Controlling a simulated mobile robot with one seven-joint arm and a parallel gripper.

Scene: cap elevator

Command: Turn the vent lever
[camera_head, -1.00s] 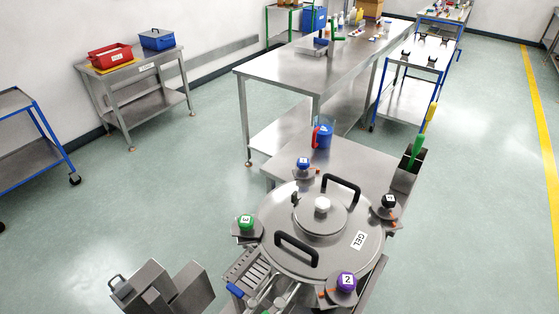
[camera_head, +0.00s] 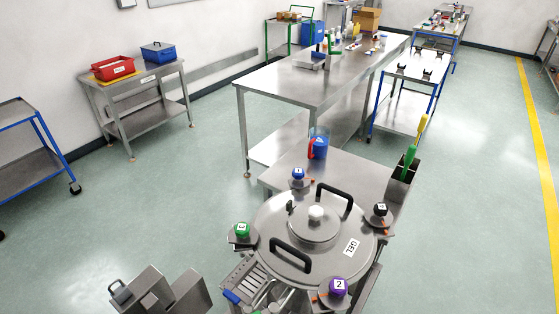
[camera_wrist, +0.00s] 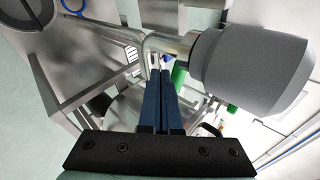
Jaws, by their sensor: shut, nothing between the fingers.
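A round steel vessel lid (camera_head: 275,255) with a GEL label fills the lower middle of the head view. It has two black handles, a central cap (camera_head: 315,213) and a small dark upright piece (camera_head: 290,207) by that cap, possibly the vent lever; it is too small to be sure. Numbered knobs, green (camera_head: 242,230), blue (camera_head: 298,174), black (camera_head: 380,209) and purple (camera_head: 337,287), stand round the rim. In the wrist view my gripper (camera_wrist: 159,72) has its two blue fingers shut together, empty. Its tips are near a bent metal pipe (camera_wrist: 165,44); contact cannot be told.
A large grey cylinder (camera_wrist: 250,64) is close on the right in the wrist view. Behind the vessel, a steel top (camera_head: 345,178) carries a blue jug (camera_head: 318,147). A holder (camera_head: 401,185) with green and yellow handles stands at right. Open floor lies to the left.

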